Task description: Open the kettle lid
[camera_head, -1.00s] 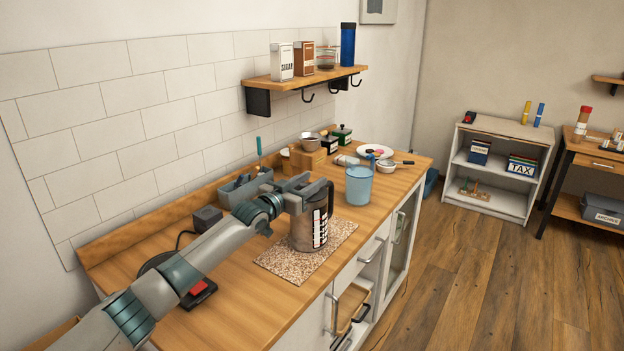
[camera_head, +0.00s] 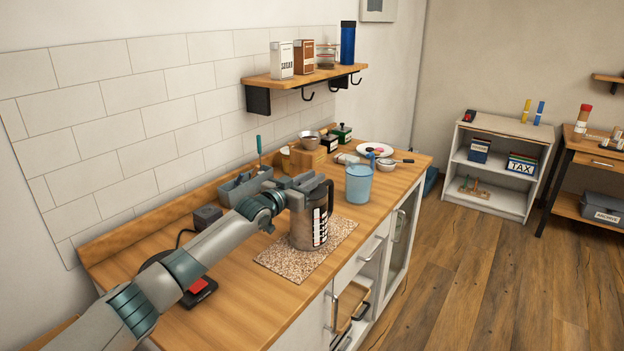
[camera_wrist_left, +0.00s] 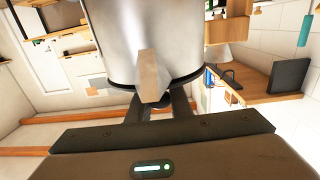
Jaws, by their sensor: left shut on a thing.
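The kettle (camera_head: 308,228) stands upright on a speckled mat (camera_head: 275,262) on the wooden counter. My left gripper's fingers (camera_wrist_left: 160,103) are shut on the small dark lid knob by the black rim. Most of the lid is hidden.
A blue cup (camera_head: 358,185) stands right behind the kettle. A grey caddy (camera_head: 243,187) and a dark box (camera_head: 207,217) lie along the wall. A wooden shelf (camera_head: 305,77) with boxes and hooks hangs above.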

